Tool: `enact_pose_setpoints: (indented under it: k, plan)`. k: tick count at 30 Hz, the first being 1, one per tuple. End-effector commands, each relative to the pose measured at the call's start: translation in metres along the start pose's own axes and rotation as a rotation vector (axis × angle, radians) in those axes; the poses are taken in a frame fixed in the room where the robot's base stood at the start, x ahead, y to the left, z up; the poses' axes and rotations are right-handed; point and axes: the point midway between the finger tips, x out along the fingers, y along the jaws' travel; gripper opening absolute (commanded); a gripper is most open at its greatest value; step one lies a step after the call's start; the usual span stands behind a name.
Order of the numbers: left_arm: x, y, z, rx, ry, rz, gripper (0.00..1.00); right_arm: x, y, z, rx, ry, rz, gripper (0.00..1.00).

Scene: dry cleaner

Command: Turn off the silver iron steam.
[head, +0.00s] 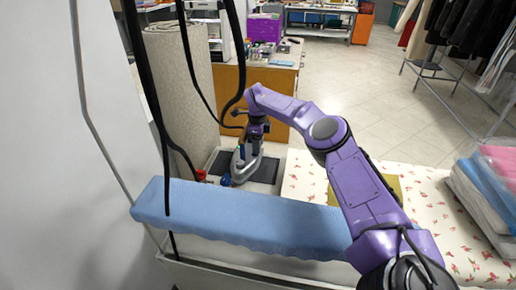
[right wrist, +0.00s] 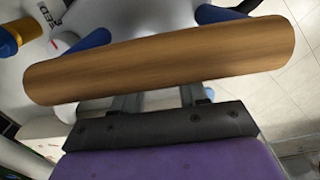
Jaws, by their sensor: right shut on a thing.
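The silver iron (head: 243,172) is at the dark mat beyond the blue board, in the head view. I cannot tell whether it rests on the mat or hangs just above it. Its wooden handle (right wrist: 165,57) fills the upper part of the right wrist view, with blue supports (right wrist: 88,40) under it. A gold-coloured knob (right wrist: 22,36) shows at the far left there. My right gripper (head: 256,132) is shut on the handle; its finger parts (right wrist: 155,98) show behind the wood. The fingertips are hidden by the handle. No steam control is clearly readable. My left gripper is not in view.
The blue padded board (head: 250,216) lies in front of the iron. A flowered ironing surface (head: 440,200) spreads to the right, with folded laundry (head: 485,185) at its edge. Black hoses (head: 147,80) hang at the left. The dark mat (head: 265,171) lies below a wooden counter (head: 283,88).

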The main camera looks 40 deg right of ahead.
Motion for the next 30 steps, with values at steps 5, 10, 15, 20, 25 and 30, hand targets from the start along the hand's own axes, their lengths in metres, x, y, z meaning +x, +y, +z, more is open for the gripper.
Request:
enact_pose_setpoints:
  k: [5, 10, 15, 20, 25, 30]
  plan:
    - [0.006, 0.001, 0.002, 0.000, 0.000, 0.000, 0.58, -0.001, 0.000, 0.002, -0.002, -0.011, 0.024, 0.12]
    - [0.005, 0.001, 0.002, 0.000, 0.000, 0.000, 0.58, -0.001, 0.001, 0.002, -0.003, -0.010, 0.025, 0.12]
    - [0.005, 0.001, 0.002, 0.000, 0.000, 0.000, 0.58, -0.001, 0.001, 0.002, -0.003, -0.010, 0.025, 0.68]
    - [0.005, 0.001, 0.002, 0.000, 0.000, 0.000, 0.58, -0.001, 0.001, 0.001, -0.002, -0.009, 0.025, 0.68]
    - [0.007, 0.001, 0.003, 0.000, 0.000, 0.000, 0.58, -0.008, 0.000, 0.002, -0.002, -0.011, 0.023, 0.68]
    - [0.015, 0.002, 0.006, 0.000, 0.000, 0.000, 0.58, -0.044, -0.001, 0.002, -0.002, -0.011, 0.021, 0.68]
